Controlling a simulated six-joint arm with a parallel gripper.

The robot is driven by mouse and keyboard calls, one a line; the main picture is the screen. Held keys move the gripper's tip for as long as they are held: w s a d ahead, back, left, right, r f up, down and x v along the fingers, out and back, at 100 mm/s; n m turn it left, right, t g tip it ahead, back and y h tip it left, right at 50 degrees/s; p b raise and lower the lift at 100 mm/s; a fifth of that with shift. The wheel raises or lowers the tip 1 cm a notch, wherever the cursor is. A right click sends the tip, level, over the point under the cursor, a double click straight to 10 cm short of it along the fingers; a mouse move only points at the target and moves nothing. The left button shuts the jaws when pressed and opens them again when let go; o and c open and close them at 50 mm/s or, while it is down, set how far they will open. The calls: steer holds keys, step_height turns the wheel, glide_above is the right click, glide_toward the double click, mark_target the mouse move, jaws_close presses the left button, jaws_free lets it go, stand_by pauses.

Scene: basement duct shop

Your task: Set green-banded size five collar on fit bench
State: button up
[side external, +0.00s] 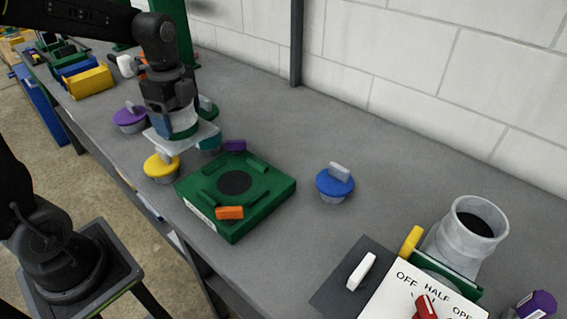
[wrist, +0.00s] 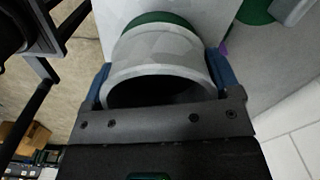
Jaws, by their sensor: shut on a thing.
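My gripper (side external: 172,112) is shut on a grey round collar with a green band and a pale square flange (side external: 190,137). In the wrist view the collar (wrist: 160,55) sits between the blue finger pads of my gripper (wrist: 160,80), its dark open end towards the camera and its green band (wrist: 152,19) at the far end. The flange looks roughly level and hangs above the bench, up and left of a green square fixture (side external: 208,209) with a dark round centre. This fixture appears to be the fit bench. Nothing sits on its dark centre.
Capped plugs stand close by: yellow (side external: 161,169), purple (side external: 130,119), teal (side external: 210,144) and others. A blue plug (side external: 335,185) stands right of the fixture. A grey duct (side external: 466,232) stands at lower right.

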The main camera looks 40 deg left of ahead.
steer(key=d+f+m, duration=0.2)
steer(key=d+m, duration=0.7)
steer(key=d, duration=0.6)
steer(key=d+f+m, duration=0.3)
steer(key=d+m, duration=0.6)
steer(key=d, duration=0.7)
steer(key=f, duration=0.9)
steer(key=shift+s+a+f, duration=0.15)
steer(key=shift+a+f, duration=0.05)
steer(key=shift+f, duration=0.15)
steer(key=shift+f, duration=0.15)
steer(key=o, duration=0.9)
steer(key=shift+o, duration=0.2)
